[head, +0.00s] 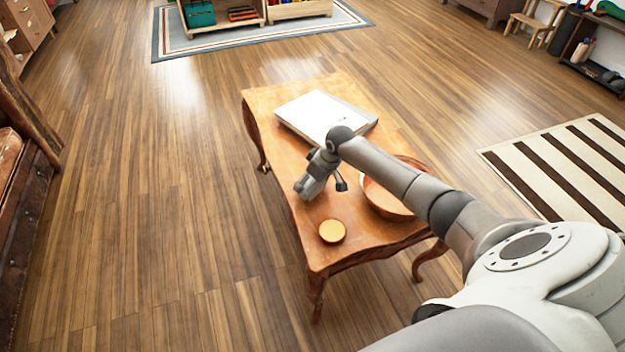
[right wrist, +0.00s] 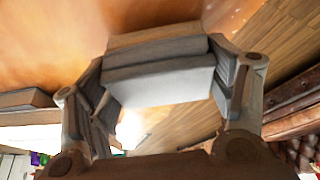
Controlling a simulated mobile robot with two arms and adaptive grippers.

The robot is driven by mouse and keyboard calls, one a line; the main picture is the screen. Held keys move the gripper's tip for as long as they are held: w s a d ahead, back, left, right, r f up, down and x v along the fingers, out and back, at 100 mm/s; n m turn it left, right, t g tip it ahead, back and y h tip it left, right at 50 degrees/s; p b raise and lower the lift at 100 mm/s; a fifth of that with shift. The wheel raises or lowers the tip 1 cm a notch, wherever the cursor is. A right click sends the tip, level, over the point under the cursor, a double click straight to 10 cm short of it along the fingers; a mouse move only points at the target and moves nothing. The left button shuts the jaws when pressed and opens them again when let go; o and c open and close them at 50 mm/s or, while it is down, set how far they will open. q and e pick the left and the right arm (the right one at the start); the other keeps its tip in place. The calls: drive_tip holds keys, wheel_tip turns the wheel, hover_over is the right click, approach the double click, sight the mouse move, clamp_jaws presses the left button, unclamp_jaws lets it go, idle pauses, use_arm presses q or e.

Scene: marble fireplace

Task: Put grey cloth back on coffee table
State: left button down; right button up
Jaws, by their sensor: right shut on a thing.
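The grey cloth (right wrist: 160,80) is folded into a thick block between the fingers of my right gripper (right wrist: 165,88) in the right wrist view. The gripper is shut on it. In the head view my right gripper (head: 318,178) is over the left edge of the wooden coffee table (head: 375,237). The cloth is hard to tell from the grey gripper there. The orange tabletop (right wrist: 50,45) shows behind the cloth in the right wrist view; I cannot tell whether the cloth touches it. My left gripper is not in view.
On the table are a white book or box (head: 318,112) at the back, a wide copper-coloured bowl (head: 385,204) partly behind my arm, and a small round yellow item (head: 332,231) near the front. A striped rug (head: 560,165) lies right. The floor at left is clear.

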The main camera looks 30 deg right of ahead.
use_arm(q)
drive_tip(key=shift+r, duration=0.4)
use_arm(e)
drive_tip(key=shift+f, duration=0.2)
drive_tip(key=o, duration=1)
drive_tip(key=v, duration=1.2)
